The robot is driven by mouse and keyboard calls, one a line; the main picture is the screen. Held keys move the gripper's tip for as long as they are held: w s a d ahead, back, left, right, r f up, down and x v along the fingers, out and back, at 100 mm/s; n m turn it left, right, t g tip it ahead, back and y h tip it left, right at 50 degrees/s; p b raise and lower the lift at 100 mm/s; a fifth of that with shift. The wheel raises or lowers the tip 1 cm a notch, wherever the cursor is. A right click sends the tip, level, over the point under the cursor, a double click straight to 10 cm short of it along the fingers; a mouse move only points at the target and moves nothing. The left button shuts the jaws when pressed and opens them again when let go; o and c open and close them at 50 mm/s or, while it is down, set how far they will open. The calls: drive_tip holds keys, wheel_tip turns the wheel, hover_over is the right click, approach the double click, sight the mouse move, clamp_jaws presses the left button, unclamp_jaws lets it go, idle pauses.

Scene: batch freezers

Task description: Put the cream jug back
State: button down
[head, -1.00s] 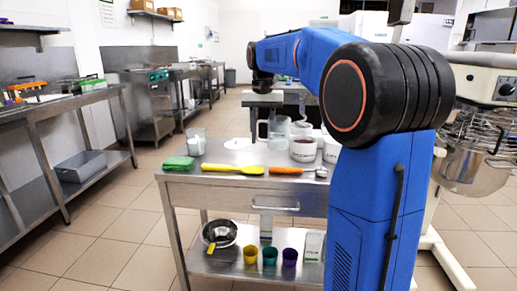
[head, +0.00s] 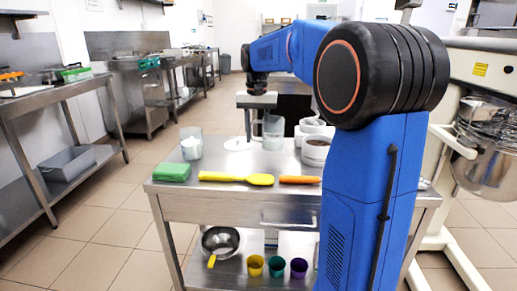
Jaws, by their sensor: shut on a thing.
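My gripper (head: 262,112) is above the far part of the steel table, pointing down. It is shut on a clear jug (head: 273,133), which I take to be the cream jug; the grip itself is small and partly hidden. The jug looks upright, just right of a flat white disc (head: 238,144) on the table. I cannot tell whether its base touches the tabletop. A clear container with white contents (head: 191,146) stands on the table to the left.
White tubs, one with dark contents (head: 316,151), stand close right of the jug. A green block (head: 172,172), a yellow spatula (head: 236,178) and an orange handle (head: 299,180) lie along the table's front (head: 210,207). The lower shelf holds a pan (head: 220,241) and several small cups.

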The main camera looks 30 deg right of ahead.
sight(257, 121)
drive_tip(key=shift+f, duration=2.35)
drive_tip(key=shift+f, duration=0.15)
drive_tip(key=c, duration=1.1)
unclamp_jaws()
wheel_tip(257, 121, up, 12)
drive_tip(key=shift+r, duration=0.15)
drive_tip(key=s+a+f+n+t, duration=0.1)
drive_tip(key=s+a+f+n, duration=0.1)
drive_tip(key=s+f, duration=0.5)
drive_tip(key=s+a+f+n+t, duration=0.2)
drive_tip(key=s+a+f, duration=0.3)
drive_tip(key=s, duration=1)
drive_tip(key=s+a+f+n+t, duration=0.1)
drive_tip(key=s+a+f, duration=0.3)
drive_tip(key=s+f, duration=0.4)
drive_tip(key=shift+s+a+f+n+t, duration=0.15)
drive_tip(key=shift+s+n, duration=0.1)
drive_tip(key=shift+s, duration=0.3)
drive_tip(key=shift+s+d+f+n+t, duration=0.1)
drive_tip(key=shift+s+n, duration=0.2)
drive_tip(key=shift+s, duration=0.25)
drive_tip(key=shift+s+a+f+n+t, duration=0.15)
drive_tip(key=shift+s+n, duration=0.1)
drive_tip(key=shift+s, duration=0.3)
